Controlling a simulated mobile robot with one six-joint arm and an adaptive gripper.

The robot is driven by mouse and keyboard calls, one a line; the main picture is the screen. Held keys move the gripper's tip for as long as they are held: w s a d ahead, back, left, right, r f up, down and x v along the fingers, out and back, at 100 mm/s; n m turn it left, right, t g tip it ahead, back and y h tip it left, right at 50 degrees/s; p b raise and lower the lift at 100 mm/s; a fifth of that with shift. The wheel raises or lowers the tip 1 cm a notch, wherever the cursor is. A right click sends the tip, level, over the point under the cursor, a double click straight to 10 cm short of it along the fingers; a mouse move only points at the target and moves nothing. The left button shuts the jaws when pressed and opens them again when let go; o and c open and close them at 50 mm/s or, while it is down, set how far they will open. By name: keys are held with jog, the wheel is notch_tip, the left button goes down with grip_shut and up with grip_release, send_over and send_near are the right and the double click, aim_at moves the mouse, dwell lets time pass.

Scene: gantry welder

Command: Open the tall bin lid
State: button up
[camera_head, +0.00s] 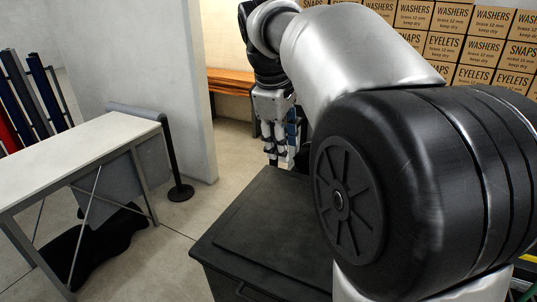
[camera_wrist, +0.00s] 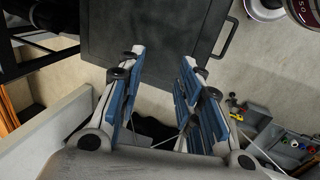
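The tall bin (camera_head: 205,257) is a dark grey box in the lower middle of the head view. Its flat lid (camera_head: 275,230) lies level on top and looks closed. My gripper (camera_head: 284,152) points down near the bin's far edge in the head view. In the wrist view my gripper (camera_wrist: 162,62) has its blue-padded fingers apart, with nothing between them. My arm hides the bin's right part.
A white-topped table (camera_head: 80,150) stands at the left, with a black post (camera_head: 175,155) beside it. A wooden bench (camera_head: 230,80) and stacked cartons (camera_head: 440,45) are behind. Floor is clear between table and bin. Grey trays (camera_wrist: 285,145) show at the wrist view's lower right.

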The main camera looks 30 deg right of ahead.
jog(key=x, duration=0.3)
jog(key=shift+f, duration=0.25)
jog(key=shift+c, duration=0.5)
grip_shut()
jog(key=c, duration=0.7)
grip_release()
jog(key=shift+o, duration=0.5)
grip_release()
jog(key=v, duration=1.2)
